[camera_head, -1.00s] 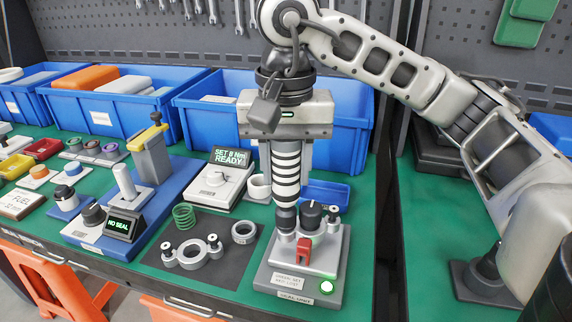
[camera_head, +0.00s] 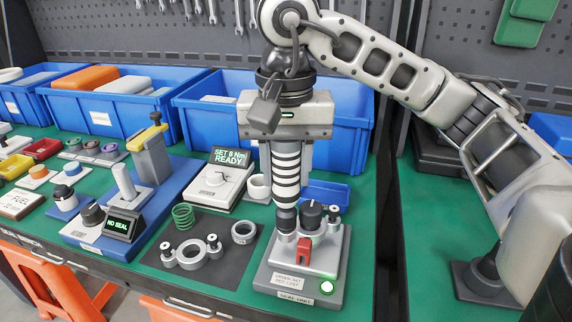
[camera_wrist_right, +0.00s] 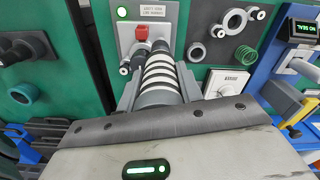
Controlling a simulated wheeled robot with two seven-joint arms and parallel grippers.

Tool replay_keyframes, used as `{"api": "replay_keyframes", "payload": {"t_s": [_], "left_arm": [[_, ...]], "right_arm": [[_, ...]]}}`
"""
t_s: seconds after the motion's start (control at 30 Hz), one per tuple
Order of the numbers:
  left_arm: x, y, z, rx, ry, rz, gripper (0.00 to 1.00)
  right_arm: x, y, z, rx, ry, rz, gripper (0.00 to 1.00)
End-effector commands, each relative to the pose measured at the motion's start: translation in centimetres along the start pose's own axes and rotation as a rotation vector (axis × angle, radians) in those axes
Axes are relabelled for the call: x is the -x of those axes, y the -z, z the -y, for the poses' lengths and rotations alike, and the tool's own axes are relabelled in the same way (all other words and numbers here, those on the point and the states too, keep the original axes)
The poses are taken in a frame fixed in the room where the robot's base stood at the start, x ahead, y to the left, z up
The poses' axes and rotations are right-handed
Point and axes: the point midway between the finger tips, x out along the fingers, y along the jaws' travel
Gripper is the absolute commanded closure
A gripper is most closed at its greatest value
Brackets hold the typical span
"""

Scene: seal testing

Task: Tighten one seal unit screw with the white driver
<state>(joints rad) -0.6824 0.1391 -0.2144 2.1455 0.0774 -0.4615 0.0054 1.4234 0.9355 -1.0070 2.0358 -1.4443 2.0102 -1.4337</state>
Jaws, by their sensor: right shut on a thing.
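The white driver (camera_head: 286,175) with dark stripes stands upright in my right gripper (camera_head: 287,150), which is shut on it. The driver also shows in the right wrist view (camera_wrist_right: 160,78). Its dark lower end reaches down to the left side of the seal unit (camera_head: 270,273), over a screw position there. The contact at the tip is too small to tell. The seal unit has a black knob (camera_head: 312,212), a red lever (camera_head: 304,250), a lit green lamp (camera_head: 327,287) and another screw (camera_head: 333,213) at the right. My left gripper is out of view.
A driver station (camera_head: 217,180) reads "SET 8 Nm READY". A dark mat (camera_head: 205,268) left of the unit holds a metal flange, a ring and a green spring. A blue bin (camera_head: 345,140) stands close behind the gripper. The green table right of the unit is clear.

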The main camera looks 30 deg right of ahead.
Motion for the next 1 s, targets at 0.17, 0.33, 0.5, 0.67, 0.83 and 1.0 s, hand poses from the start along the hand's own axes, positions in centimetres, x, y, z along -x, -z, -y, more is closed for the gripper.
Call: {"api": "replay_keyframes", "payload": {"t_s": [0.17, 0.33, 0.5, 0.67, 0.83, 1.0], "left_arm": [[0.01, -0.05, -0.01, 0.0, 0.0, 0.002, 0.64], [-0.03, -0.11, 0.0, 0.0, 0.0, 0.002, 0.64], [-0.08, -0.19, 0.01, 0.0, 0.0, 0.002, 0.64], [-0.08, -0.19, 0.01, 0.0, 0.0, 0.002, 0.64], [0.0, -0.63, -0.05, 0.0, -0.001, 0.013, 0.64], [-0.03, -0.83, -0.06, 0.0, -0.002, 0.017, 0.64]], "right_arm": [[0.09, 0.01, 0.02, 0.0, 0.002, -0.001, 0.92], [0.0, 0.01, 0.02, 0.0, 0.002, -0.001, 0.92], [-0.12, 0.01, 0.02, 0.0, 0.002, -0.001, 0.92], [-0.14, 0.01, 0.02, 0.0, 0.002, -0.001, 0.92], [-0.17, 0.0, 0.02, 0.0, 0.001, 0.0, 0.92], [-0.28, 0.0, 0.01, 0.0, 0.001, -0.001, 0.92]]}}
